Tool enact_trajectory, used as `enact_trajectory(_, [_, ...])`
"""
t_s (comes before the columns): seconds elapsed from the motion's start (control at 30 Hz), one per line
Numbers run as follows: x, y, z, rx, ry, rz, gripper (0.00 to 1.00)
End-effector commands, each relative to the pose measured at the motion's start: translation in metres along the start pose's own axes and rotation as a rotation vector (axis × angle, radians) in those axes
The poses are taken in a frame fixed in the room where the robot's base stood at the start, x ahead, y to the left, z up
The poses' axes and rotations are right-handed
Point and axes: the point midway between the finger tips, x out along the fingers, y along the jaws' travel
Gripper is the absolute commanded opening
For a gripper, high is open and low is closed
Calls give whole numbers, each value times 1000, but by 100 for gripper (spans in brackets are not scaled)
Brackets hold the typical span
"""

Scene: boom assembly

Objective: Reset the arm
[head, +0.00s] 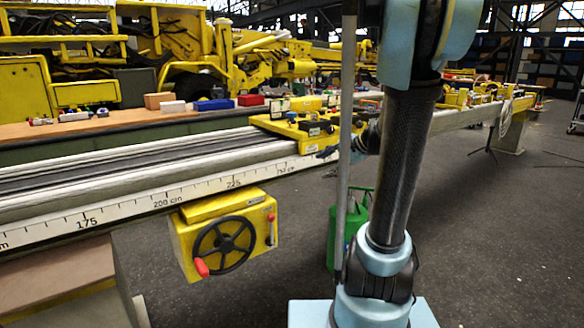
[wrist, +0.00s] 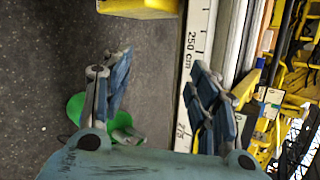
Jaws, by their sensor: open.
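My gripper (wrist: 162,84) is open and empty in the wrist view, with its blue-padded fingers spread wide. Between the fingers I see only dark floor and the edge of the rail. In the head view my gripper (head: 329,152) is beside the front edge of the long rail (head: 150,178), near the yellow carriage (head: 308,126). My arm hides part of the gripper and the carriage there. The rail's scale shows 250 cm and 275 in the wrist view, close to the right finger. I cannot tell whether that finger touches the rail.
A yellow box with a black handwheel (head: 224,246) hangs under the rail. A green canister (head: 350,232) stands on the floor behind my arm. A bench (head: 100,126) with coloured blocks runs behind the rail. Open floor (head: 490,240) lies to the right.

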Motion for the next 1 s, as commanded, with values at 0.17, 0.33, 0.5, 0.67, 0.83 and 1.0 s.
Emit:
enact_trajectory(0.17, [-7,45,33,-173,26,131,54])
enact_trajectory(0.33, [-17,91,56,-341,44,260,54])
enact_trajectory(0.5, [-29,137,72,-509,53,388,54])
enact_trajectory(0.67, [-43,180,82,-666,54,511,54])
enact_trajectory(0.83, [-59,225,86,-829,49,642,54])
enact_trajectory(1.0, [-73,260,85,-964,39,753,54])
